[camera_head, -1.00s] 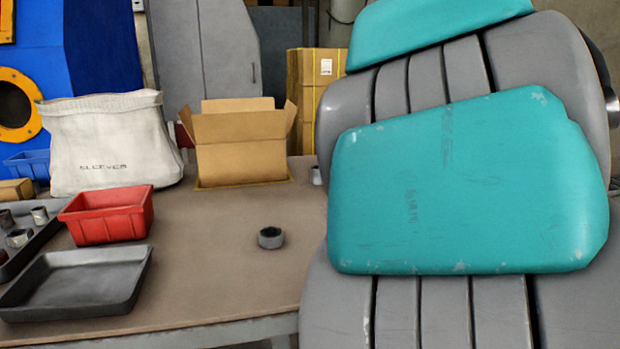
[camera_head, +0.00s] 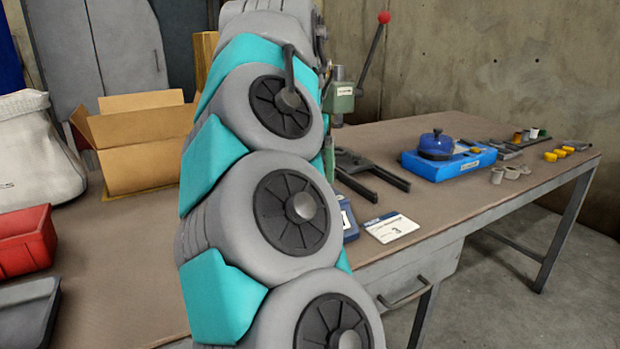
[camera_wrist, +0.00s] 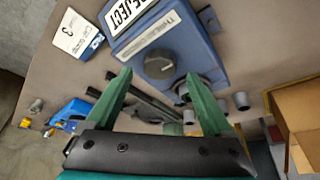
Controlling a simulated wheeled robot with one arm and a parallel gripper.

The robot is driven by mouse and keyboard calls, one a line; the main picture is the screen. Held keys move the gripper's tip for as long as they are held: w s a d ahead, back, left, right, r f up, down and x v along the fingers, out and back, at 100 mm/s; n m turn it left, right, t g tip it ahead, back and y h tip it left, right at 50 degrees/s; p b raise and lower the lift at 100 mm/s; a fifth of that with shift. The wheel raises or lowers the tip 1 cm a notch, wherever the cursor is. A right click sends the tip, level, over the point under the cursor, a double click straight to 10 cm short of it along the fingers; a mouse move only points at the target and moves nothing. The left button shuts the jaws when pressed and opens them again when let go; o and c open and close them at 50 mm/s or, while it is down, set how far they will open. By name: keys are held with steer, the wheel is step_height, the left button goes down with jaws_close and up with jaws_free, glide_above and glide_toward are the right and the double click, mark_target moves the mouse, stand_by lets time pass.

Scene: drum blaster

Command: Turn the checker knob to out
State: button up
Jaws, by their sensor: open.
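The checker is a blue-grey box (camera_wrist: 190,45) at the top of the wrist view, with a white label reading REJECT. Its dark round knob (camera_wrist: 159,66) faces the camera; its pointer setting is too small to read. My gripper (camera_wrist: 158,76) is open, its green fingers spread to either side of the knob in the picture. Whether they touch it, I cannot tell.
A white card (camera_head: 391,227) marked 3 lies beside the box. A dark forked tool (camera_head: 365,172), a blue unit with a dome (camera_head: 448,162) and a green press with a red-knobbed lever (camera_head: 341,98) stand beyond. An open carton (camera_head: 137,150) and red bin (camera_head: 25,242) are left.

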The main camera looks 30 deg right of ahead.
steer(key=shift+x, duration=1.3)
steer(key=shift+c, duration=0.3)
steer(key=c, duration=1.3)
steer(key=shift+a, duration=0.1)
steer(key=shift+f, duration=0.1)
